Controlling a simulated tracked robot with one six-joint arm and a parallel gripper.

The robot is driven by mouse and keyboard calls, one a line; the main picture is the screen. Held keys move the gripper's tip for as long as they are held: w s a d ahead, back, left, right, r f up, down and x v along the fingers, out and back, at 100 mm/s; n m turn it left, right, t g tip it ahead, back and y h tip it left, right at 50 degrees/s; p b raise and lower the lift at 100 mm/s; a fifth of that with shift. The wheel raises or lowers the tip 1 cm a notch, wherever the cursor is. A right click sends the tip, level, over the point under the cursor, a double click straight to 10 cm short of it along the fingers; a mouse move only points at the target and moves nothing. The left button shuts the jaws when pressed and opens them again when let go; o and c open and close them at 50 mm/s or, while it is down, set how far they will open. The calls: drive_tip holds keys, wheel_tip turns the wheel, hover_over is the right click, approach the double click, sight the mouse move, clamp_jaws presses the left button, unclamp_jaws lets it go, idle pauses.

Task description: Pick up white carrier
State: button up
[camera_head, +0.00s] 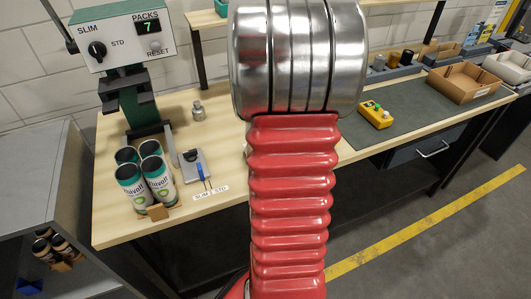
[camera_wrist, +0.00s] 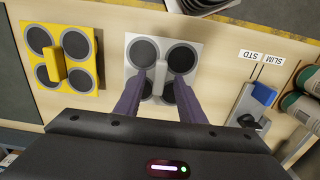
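The white carrier (camera_wrist: 137,54) lies flat on the wooden table in the wrist view. It has dark round pads at its corners and a grey upright handle (camera_wrist: 159,73) in the middle. My gripper (camera_wrist: 159,80) has its two purple fingers apart, one on each side of the handle. I see a gap beside the handle, so it does not look clamped; the exact height of the fingertips is hard to tell. In the head view my red arm hides the carrier and the gripper.
A yellow carrier (camera_wrist: 46,85) lies left of the white one. A blue-topped slider (camera_wrist: 262,94) and cans (camera_wrist: 308,80) are at right. In the head view are several cans (camera_head: 130,180), a SLIM/STD machine (camera_head: 122,45), a yellow button box (camera_head: 375,115) and a brown tray (camera_head: 466,82).

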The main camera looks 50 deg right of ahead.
idle(0.3)
clamp_jaws()
idle(0.3)
